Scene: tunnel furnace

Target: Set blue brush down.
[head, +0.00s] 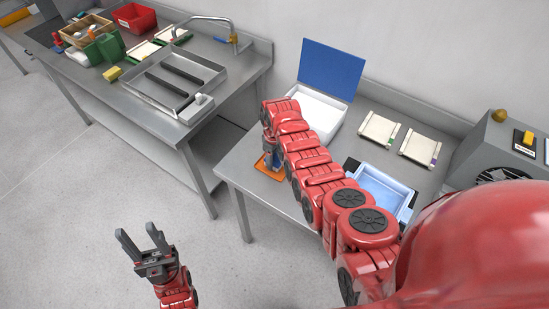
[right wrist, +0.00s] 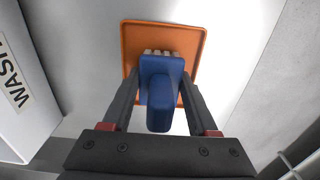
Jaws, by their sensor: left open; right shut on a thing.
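In the right wrist view my right gripper (right wrist: 160,80) is shut on the blue brush (right wrist: 159,95), one finger on each side of its body. The brush's pale bristles show at its far end, over the orange tray (right wrist: 196,50). I cannot tell whether the bristles touch the tray. In the head view the orange tray (head: 270,171) lies near the left front of the right-hand steel table, below my right gripper, and my right arm hides much of that spot. My left gripper (head: 138,234) is open and empty over the floor.
A white box with a raised blue lid (head: 331,69) stands behind the orange tray. A blue basin (head: 383,188) and two pale boards (head: 379,129) lie to the right. The left table holds a steel sink tray (head: 150,88). The floor around my left gripper is clear.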

